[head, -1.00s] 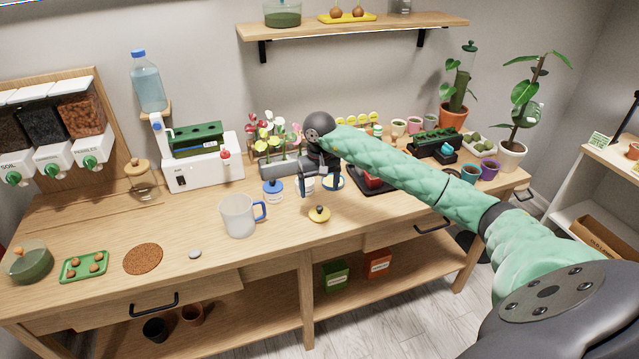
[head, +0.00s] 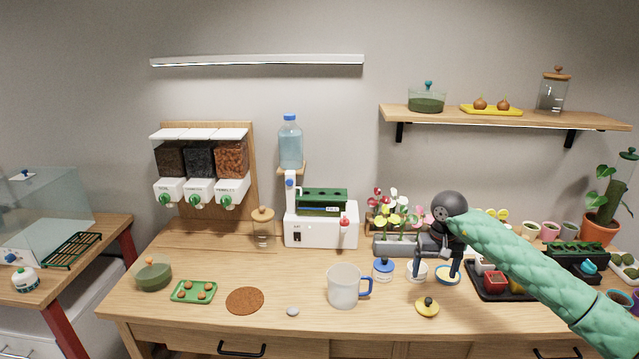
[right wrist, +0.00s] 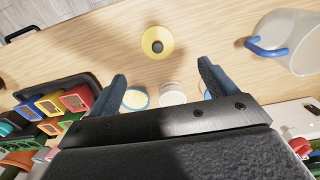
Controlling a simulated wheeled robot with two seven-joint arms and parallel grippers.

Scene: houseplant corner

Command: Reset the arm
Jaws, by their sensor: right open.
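My right arm, in a green quilted sleeve, comes in from the right in the head view. My right gripper (head: 436,276) is open and empty, above the bench near a white jar (head: 417,271) and a blue-rimmed dish (head: 448,275). In the right wrist view its two dark fingers (right wrist: 160,92) are wide apart with nothing between them. A yellow lid with a dark knob (head: 427,307) lies on the bench in front of the gripper; it also shows in the right wrist view (right wrist: 157,43). My left gripper is in neither view.
A clear mug with a blue handle (head: 344,287) stands left of the gripper. A blue-lidded jar (head: 383,269) and a flower planter (head: 397,245) are near it. A black tray (head: 513,292) lies to the right, under the arm. A wooden shelf (head: 540,119) is above. The bench front around the cork mat (head: 245,300) has free room.

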